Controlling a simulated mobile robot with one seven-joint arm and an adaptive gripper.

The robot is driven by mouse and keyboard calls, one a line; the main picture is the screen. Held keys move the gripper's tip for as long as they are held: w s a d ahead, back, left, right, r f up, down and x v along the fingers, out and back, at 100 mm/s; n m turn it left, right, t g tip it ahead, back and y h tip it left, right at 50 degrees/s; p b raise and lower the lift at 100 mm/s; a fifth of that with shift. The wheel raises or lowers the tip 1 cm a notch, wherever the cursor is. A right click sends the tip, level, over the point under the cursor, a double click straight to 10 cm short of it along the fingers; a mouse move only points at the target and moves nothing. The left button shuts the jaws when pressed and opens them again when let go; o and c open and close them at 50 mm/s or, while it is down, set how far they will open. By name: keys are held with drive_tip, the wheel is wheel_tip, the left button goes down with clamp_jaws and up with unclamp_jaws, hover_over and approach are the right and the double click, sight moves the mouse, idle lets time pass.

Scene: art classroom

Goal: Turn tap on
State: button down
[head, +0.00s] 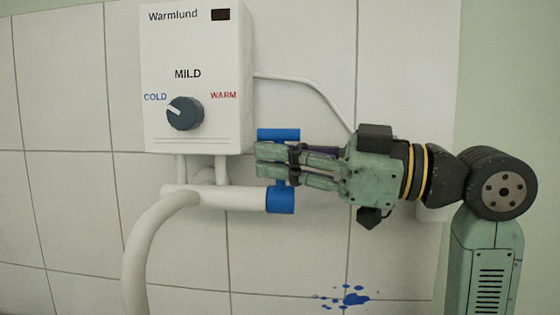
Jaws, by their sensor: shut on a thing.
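The tap is a blue fitting (281,201) on the right end of a white horizontal pipe (235,198), below a white water heater. Its blue top bar (278,135) shows just above my fingers and is horizontal. My gripper (262,161) comes in from the right and is shut on the blue tap handle between the top bar and the lower fitting. The fingers hide the middle of the handle. No running water is visible.
The white heater box (190,60) hangs above left, with a dark dial (185,113) between COLD and WARM. A white curved spout (150,240) bends down at the left. A thin white cable (310,85) runs behind my gripper. Blue paint (355,299) marks the tiled wall.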

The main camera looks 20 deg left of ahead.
drive_tip(key=shift+r, duration=0.1)
drive_tip(key=c, duration=1.7)
unclamp_jaws()
drive_tip(key=shift+o, duration=0.2)
drive_tip(key=shift+d, duration=0.1)
drive_tip(key=w+d, duration=0.1)
drive_tip(key=d, duration=1)
drive_tip(key=shift+d+f, duration=0.4)
drive_tip(key=shift+c, duration=0.2)
